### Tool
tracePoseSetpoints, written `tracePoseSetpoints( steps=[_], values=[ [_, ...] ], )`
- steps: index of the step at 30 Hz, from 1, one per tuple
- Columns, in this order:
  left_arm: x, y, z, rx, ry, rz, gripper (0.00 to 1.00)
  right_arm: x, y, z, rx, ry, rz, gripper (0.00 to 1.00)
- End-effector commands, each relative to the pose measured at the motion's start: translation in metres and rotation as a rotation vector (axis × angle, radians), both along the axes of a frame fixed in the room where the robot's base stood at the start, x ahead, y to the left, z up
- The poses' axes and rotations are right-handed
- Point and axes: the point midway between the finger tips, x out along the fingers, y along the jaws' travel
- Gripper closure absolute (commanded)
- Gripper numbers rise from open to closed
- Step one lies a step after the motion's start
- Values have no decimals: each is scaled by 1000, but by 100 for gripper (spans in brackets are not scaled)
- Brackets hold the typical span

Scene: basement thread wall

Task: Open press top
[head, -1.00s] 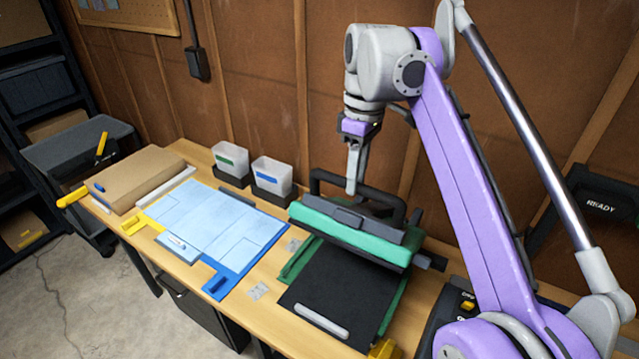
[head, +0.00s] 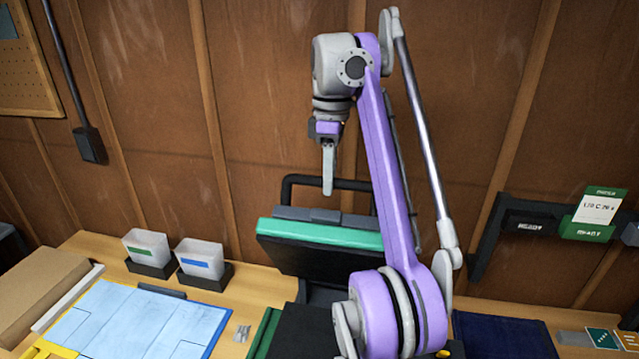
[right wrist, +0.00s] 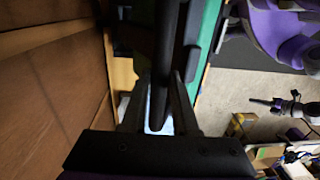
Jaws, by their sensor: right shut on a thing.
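The press top (head: 320,235) is a dark slab with a green edge, raised and tilted back, its dark underside facing the front. A black bar handle (head: 300,181) rises behind it. My right gripper (head: 328,188) points down at the handle and is shut on it. In the right wrist view, the dark handle bar (right wrist: 164,60) runs between the two fingers of the right gripper (right wrist: 162,85). The press base (head: 305,325) shows below, partly hidden by my right arm. My left gripper is not in view.
Two clear bins (head: 200,257) stand left of the press. A blue board with pale sheets (head: 140,320) and a brown parcel (head: 35,285) lie further left. The wooden wall (head: 260,120) is close behind. Ready signs (head: 588,230) hang at the right.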

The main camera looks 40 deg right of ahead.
Motion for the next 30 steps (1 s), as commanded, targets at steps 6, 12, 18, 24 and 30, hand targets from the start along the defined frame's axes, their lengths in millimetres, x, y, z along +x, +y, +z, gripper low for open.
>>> tracePoseSetpoints(
  steps=[6, 12, 18, 24, 30],
  values=[
    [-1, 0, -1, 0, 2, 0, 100, 0, -6, -2, -5, 3, -3, 100],
    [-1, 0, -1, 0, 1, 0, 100, 0, -6, -2, -5, 3, -3, 100],
    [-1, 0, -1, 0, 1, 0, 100, 0, -5, -1, -3, 3, -3, 53],
    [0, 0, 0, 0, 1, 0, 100, 0, -4, 0, -2, 2, -1, 43],
    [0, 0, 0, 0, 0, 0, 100, 0, -3, 0, -1, 2, -1, 43]
  ],
)
